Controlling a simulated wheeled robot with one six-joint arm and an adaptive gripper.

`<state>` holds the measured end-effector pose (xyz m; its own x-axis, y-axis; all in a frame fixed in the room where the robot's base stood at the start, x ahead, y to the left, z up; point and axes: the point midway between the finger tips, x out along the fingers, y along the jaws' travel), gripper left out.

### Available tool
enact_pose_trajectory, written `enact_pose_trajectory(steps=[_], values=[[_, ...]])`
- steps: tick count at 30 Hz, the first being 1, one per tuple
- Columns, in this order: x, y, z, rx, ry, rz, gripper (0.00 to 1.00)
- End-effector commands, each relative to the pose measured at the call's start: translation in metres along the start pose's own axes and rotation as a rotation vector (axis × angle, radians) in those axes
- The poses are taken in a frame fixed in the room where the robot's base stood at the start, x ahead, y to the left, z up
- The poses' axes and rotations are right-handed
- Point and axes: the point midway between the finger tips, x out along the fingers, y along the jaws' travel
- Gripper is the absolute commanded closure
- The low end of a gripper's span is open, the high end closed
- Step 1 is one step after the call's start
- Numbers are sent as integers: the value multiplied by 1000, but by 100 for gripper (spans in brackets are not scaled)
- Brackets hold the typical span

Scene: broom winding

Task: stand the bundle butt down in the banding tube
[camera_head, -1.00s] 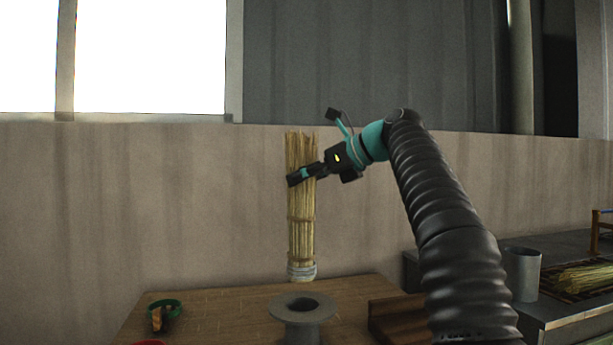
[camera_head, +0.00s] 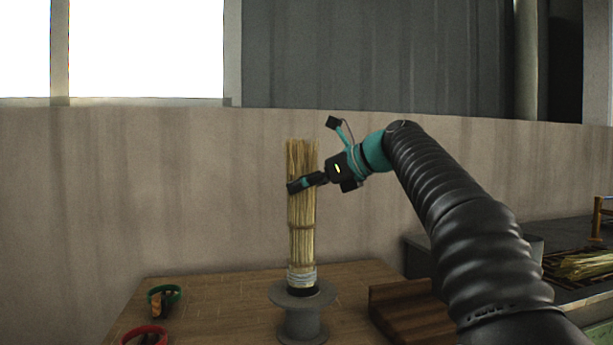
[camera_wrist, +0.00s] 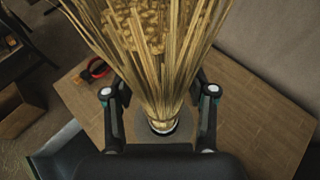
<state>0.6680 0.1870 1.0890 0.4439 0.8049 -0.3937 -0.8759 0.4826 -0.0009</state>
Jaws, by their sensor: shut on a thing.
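The straw bundle (camera_head: 303,220) stands upright in the head view, butt down, with a pale band (camera_head: 301,278) around its lower end. My gripper (camera_head: 302,184) is shut on its upper part. The grey flanged banding tube (camera_head: 302,325) stands on the wooden table directly below. The bundle's butt is at the tube's dark mouth; part of the opening shows under it, and I cannot tell whether the butt has entered. In the wrist view, the straw (camera_wrist: 165,70) fans out between my gripper's fingers (camera_wrist: 160,110), and a pale ring shows below.
The wooden table (camera_head: 230,285) carries a green ring (camera_head: 165,295) and a red ring (camera_head: 146,333) at left. A brown wooden block (camera_head: 408,308) stands right of the tube. More straw (camera_head: 585,266) lies on a bench at far right. A wall is behind.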

Motion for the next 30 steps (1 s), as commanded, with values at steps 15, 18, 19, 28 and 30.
enact_pose_trajectory(steps=[15,18,19,28,30], values=[[15,0,-35,0,-1,0,69],[17,0,-41,-1,-1,-1,69],[18,0,-43,-1,-1,-1,69],[26,0,-62,0,0,0,69],[28,0,-66,0,0,0,69]])
